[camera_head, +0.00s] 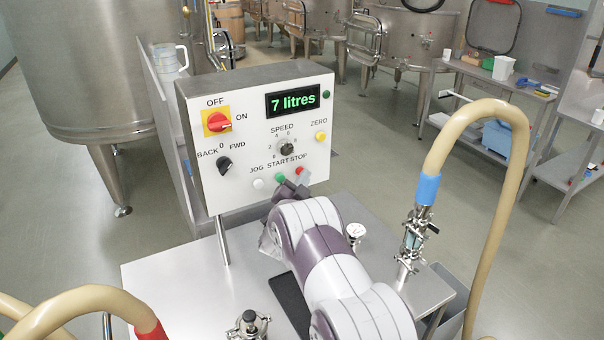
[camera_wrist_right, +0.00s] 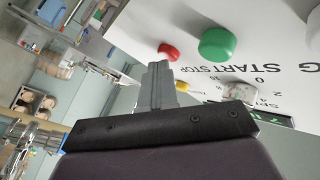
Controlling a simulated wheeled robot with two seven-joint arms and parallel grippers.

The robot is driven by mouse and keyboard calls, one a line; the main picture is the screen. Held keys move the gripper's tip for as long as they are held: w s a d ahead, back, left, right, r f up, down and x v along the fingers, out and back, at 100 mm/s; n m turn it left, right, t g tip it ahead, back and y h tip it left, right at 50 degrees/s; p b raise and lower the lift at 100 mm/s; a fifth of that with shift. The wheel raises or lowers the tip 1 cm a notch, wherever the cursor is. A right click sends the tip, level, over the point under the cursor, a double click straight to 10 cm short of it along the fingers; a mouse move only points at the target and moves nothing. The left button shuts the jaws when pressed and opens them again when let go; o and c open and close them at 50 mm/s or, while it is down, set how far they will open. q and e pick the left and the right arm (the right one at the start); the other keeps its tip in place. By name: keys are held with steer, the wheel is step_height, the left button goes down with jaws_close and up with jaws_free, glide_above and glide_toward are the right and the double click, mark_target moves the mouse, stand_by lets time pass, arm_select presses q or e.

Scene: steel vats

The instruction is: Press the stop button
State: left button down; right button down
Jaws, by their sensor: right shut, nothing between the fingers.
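The control panel (camera_head: 240,148) stands upright and its display (camera_head: 293,99) reads "7 litres". The red stop button (camera_head: 300,171) is at the panel's lower right, partly hidden by my right gripper. In the right wrist view the red stop button (camera_wrist_right: 168,50) sits just beyond the fingertips, beside the larger-looking green start button (camera_wrist_right: 217,43). My right gripper (camera_wrist_right: 158,66) is shut and empty, its tips close to the stop button. I cannot tell whether they touch it. In the head view the right gripper (camera_head: 298,187) is at the panel's lower edge. My left gripper is out of view.
The green start button (camera_head: 279,177) and white jog button (camera_head: 258,183) are left of stop. The speed knob (camera_head: 287,149) and yellow zero button (camera_head: 320,136) are above. A beige hose (camera_head: 437,140) arches at the right; a steel vat (camera_head: 80,70) stands at the left.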

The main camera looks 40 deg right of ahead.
steer(key=shift+s, duration=0.1)
steer(key=shift+s+a, duration=0.15)
steer(key=shift+s, duration=0.65)
steer(key=shift+s+a+p, duration=0.15)
steer(key=shift+s+p, duration=0.2)
steer(key=shift+s, duration=0.9)
steer(key=shift+s+a+p, duration=0.1)
steer(key=shift+s+p, duration=0.2)
steer(key=shift+s, duration=0.95)
